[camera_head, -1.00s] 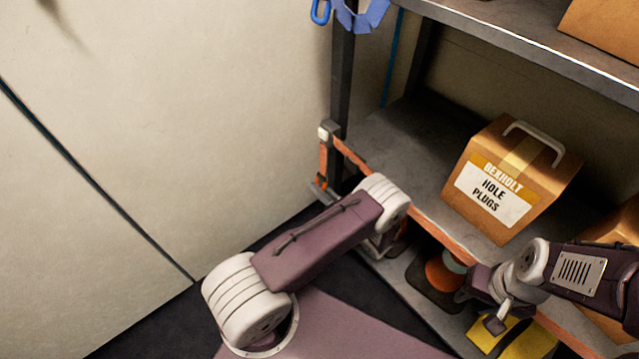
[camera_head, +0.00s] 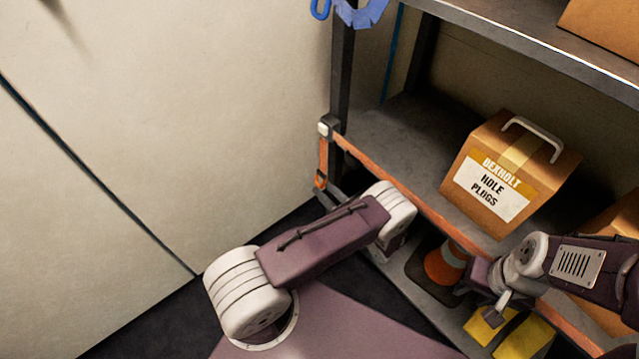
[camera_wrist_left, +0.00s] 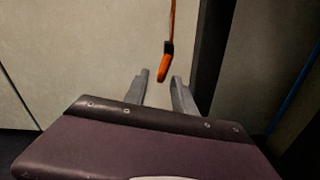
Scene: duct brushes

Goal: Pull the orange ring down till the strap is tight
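An orange strap (camera_head: 400,194) runs along the shelf's front edge to a pale buckle (camera_head: 327,127) at the post. Its tail (camera_head: 324,154) hangs down there and ends in the orange ring (camera_head: 320,180), which hangs tilted. In the left wrist view the ring (camera_wrist_left: 165,67) is between and just beyond the fingertips, apart from both. My left gripper (camera_wrist_left: 160,79) is open and empty; in the head view its fingers (camera_head: 328,197) show just below the ring, the rest behind my arm. My right gripper (camera_head: 494,317) is before the lower shelf, its fingers unclear.
A carton of hole plugs (camera_head: 510,175) stands on the middle shelf. An orange cone (camera_head: 442,268) and a yellow item (camera_head: 505,335) are on the bottom shelf. The dark post (camera_head: 342,80) stands close to the ring. A pale wall (camera_head: 180,120) is at the left.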

